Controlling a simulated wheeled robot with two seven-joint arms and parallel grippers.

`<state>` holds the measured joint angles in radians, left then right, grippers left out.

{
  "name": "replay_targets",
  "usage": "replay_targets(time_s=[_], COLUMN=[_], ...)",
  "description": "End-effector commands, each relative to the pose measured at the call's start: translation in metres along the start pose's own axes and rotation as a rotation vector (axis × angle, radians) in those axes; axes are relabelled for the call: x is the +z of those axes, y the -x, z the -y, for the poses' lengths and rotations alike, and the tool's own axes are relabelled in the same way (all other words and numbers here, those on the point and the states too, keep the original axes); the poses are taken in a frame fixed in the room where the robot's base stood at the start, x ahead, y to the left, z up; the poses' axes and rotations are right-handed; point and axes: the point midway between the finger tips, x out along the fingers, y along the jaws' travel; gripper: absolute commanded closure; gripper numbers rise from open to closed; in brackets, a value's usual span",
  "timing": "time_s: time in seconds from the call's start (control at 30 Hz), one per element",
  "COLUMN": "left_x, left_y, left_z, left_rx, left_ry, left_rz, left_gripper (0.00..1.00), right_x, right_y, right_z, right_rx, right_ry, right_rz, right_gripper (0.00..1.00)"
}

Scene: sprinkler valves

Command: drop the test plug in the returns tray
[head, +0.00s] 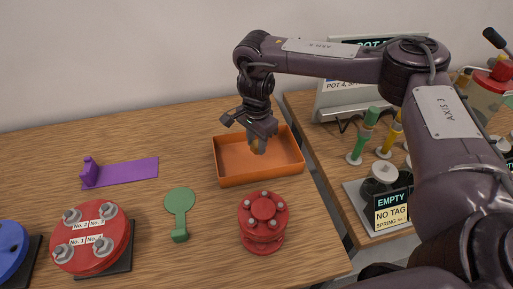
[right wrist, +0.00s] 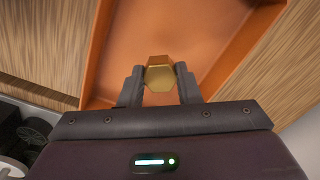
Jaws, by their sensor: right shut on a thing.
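The returns tray is an orange open tray (head: 232,172) on the wooden table; its floor and walls also show in the right wrist view (right wrist: 190,40). My right gripper (head: 256,146) is over the tray, pointing down. In the right wrist view its two fingers (right wrist: 160,84) are shut on a brass, hexagonal test plug (right wrist: 160,72). The plug is above the tray floor; the head view shows only a small tan part of it below the fingers. I cannot tell the exact height. My left gripper is not in view.
A red flanged fitting (head: 263,222) stands in front of the tray. A green paddle (head: 180,206), a purple bracket (head: 125,173) and a red valve disc (head: 90,240) lie to the left. A side table at the right holds green and yellow-handled parts and an "EMPTY" sign (head: 391,208).

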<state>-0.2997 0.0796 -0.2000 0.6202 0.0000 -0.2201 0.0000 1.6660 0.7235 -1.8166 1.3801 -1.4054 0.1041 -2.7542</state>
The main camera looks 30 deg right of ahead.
Motion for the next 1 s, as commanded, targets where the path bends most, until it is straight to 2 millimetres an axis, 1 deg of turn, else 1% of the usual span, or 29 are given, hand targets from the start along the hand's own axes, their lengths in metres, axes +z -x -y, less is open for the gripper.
replay_targets(time_s=[0.03,0.1,0.17,0.53,0.57,0.7,1.0], left_x=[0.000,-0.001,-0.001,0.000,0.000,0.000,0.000], left_y=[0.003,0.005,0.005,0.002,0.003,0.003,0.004], left_z=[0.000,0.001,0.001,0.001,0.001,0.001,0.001], left_rx=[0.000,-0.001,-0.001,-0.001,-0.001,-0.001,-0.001], left_ry=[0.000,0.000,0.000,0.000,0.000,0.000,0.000], left_rz=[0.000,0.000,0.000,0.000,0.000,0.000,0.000], left_gripper=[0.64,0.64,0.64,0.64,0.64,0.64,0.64], right_x=[0.000,0.000,0.000,0.000,0.000,0.000,0.000], right_y=[-0.008,-0.019,-0.025,-0.030,-0.030,-0.029,-0.028], right_z=[-0.001,0.000,0.000,0.000,0.000,0.000,0.000], right_rx=[0.004,0.002,0.002,0.000,-0.001,0.000,-0.001], right_ry=[0.000,0.001,0.000,0.000,0.001,0.001,0.001], right_rz=[0.000,0.000,-0.001,0.000,0.000,0.000,0.000], right_gripper=[1.00,1.00,1.00,1.00,0.67,0.49,0.48])
